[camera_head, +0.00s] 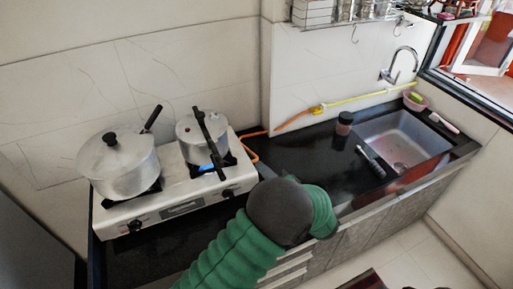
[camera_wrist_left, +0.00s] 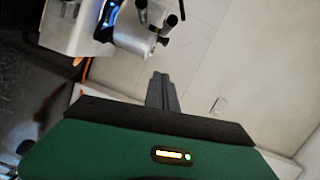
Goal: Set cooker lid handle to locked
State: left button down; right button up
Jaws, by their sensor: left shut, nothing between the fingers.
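A silver pressure cooker (camera_head: 187,131) stands on the right burner of the stove, with a long black lid handle (camera_head: 208,132) lying across its top and pointing toward the front right. In the left wrist view the cooker (camera_wrist_left: 131,39) is tilted near the top, with dark handle parts beside it. Whether the lid handle lines up with a body handle is unclear. My left gripper (camera_wrist_left: 162,78) is shut and empty, apart from the cooker. In the head view my green left arm reaches over the counter front, right of the stove; its fingertips cannot be made out. My right gripper is out of view.
A larger lidded pot (camera_head: 122,172) stands on the left burner of the white stove (camera_head: 180,204). A blue flame shows under the cooker. An orange hose (camera_head: 251,148) runs behind the stove. A dark jar (camera_head: 344,123) and a sink (camera_head: 402,140) are to the right.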

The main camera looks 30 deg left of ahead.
aim_at(219, 159)
pick_arm(q)
jog(key=s+p+x, duration=0.1)
jog(key=p+x, duration=0.1)
jog(key=x, duration=0.9)
jog(key=s+a+p, duration=0.1)
jog(key=s+a, duration=0.1)
jog(key=s+a+f+p, duration=0.1)
jog(key=s+a+p, duration=0.1)
jog(key=a, duration=0.1)
jog(key=shift+s, duration=0.3)
jog(key=shift+s+a+p, duration=0.15)
jog(key=shift+s+p, duration=0.15)
jog(key=shift+d, duration=0.2)
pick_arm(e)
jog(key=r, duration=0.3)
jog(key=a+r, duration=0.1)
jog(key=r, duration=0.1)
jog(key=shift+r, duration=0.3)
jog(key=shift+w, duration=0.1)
